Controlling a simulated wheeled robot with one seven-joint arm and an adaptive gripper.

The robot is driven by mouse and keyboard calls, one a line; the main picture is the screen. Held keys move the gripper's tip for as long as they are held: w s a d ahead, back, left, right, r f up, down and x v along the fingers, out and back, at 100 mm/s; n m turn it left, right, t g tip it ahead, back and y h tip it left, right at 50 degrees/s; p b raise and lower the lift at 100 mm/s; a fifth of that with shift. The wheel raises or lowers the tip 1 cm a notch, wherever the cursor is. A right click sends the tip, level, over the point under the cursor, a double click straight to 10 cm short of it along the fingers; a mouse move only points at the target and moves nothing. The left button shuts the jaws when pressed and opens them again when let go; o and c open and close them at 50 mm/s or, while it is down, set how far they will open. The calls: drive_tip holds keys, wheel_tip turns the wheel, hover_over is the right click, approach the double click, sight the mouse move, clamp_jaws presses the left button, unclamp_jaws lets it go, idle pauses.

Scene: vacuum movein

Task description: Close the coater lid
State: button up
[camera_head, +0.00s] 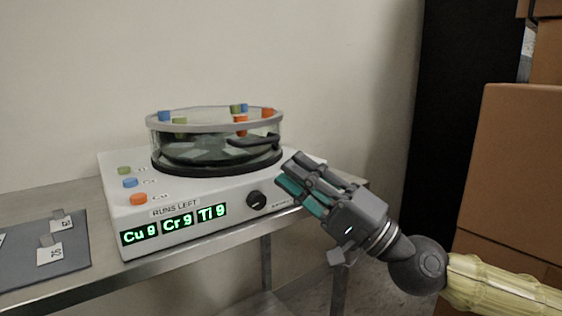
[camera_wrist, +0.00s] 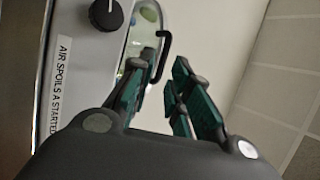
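The coater (camera_head: 125,180) is a white box with a round clear chamber (camera_head: 160,145) on top. The chamber has a grey upper rim (camera_head: 205,127) and a black base ring. A black bar handle (camera_head: 262,140) shows at its right front; I cannot tell exactly how the lid sits. My gripper (camera_head: 291,171) is at the box's right front, pointing up-left toward the chamber, below and right of the handle. The hooked black handle (camera_wrist: 164,50) appears near the left fingertip, and contact cannot be told.
The front has a black knob (camera_head: 257,200) and green displays (camera_head: 174,224) reading Cu 9, Cr 9, Ti 9. Coloured buttons (camera_head: 130,183) are on the left. A grey mat (camera_head: 30,270) with labelled pieces lies at left. Cardboard boxes (camera_head: 520,180) stand at right.

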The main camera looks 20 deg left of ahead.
drive_tip(key=shift+v, duration=1.95)
